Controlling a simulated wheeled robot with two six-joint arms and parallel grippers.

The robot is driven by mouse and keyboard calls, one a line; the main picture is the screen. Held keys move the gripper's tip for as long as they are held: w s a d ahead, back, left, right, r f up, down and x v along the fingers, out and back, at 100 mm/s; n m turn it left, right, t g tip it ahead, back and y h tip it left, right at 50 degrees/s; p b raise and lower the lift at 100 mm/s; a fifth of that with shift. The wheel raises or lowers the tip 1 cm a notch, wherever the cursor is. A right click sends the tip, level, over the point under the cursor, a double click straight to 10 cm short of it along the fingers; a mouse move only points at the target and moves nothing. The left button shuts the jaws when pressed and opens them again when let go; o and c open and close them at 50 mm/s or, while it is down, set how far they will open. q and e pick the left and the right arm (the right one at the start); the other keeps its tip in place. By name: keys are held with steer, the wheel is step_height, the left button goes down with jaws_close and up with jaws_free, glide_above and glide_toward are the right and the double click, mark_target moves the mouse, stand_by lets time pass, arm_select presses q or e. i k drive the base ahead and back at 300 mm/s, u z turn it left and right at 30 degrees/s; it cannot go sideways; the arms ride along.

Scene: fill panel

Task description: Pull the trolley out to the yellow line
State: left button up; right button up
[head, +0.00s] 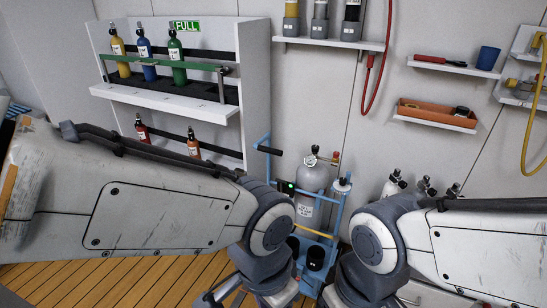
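The blue trolley (333,217) stands by the back wall in the middle of the head view. It carries a large grey cylinder (312,178) and a slimmer cylinder (341,188). A dark handle grip (270,150) sticks out at its upper left. My two arms hide parts of its frame and base. My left gripper (222,294) is low in front of the trolley, cut by the bottom edge, apart from the handle grip. My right wrist is at the bottom edge, right of the trolley, with its fingers out of view. No yellow line shows.
A white rack (258,60) marked FULL holds several coloured cylinders at the left. More grey cylinders (393,184) stand right of the trolley. Wall shelves hold an orange tray (432,112) and a blue cup (488,57). A red hose (378,75) hangs above. Plank floor (120,280) shows lower left.

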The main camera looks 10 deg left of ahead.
mark_target(313, 254)
steer(key=z, duration=0.4)
steer(key=i, duration=1.3)
steer(key=u, duration=0.05)
